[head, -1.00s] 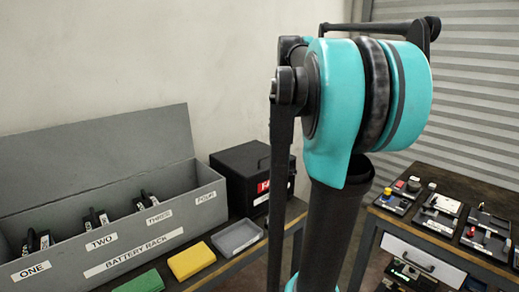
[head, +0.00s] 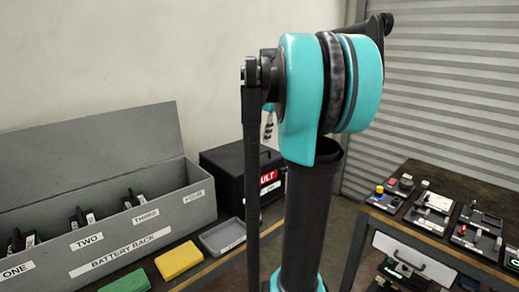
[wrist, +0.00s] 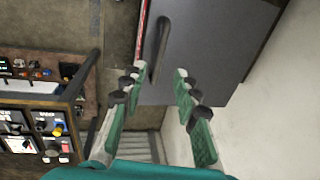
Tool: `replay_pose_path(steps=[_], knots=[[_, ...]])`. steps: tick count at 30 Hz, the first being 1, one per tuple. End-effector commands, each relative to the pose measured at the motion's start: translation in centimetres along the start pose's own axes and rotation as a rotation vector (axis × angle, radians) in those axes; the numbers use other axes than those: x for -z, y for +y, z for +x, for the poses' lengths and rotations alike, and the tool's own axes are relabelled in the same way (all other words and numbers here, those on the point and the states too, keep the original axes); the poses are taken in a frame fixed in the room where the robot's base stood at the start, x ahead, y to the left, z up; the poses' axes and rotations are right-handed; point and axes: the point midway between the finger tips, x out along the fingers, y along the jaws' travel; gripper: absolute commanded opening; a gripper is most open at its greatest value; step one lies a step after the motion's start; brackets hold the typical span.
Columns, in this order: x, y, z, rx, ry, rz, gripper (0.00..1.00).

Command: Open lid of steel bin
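The likely steel bin is a dark box (head: 225,180) with a red label ending in "ULT", standing right of the battery rack in the head view. Its lid looks shut. In the wrist view I see a dark grey surface (wrist: 215,50) with a long bar handle (wrist: 160,48) near its left edge, probably this bin's lid. My gripper (wrist: 156,78) has its two green-padded fingers spread apart, with nothing between them. The fingertips point toward the handle's near end; I cannot tell the gap. In the head view my arm hides the bin's right side and most of the gripper.
A workbench (head: 450,180) with several devices is at right. A wall (wrist: 280,120) is close on the gripper's right.

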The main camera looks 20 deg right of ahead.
Motion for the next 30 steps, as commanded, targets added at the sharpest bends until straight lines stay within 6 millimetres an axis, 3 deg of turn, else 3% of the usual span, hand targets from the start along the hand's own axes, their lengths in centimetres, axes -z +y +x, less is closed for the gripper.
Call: replay_pose_path(steps=[3,9,15,23,30], knots=[[0.0,0.0,2.3,0.0,0.0,-0.001,0.31],[0.0,-0.1,5.2,0.0,0.0,-0.002,0.31],[0.0,0.0,6.4,0.0,0.0,-0.001,0.31],[0.0,0.0,6.5,0.0,0.0,-0.001,0.31],[0.0,0.0,6.5,0.0,0.0,-0.001,0.03]])
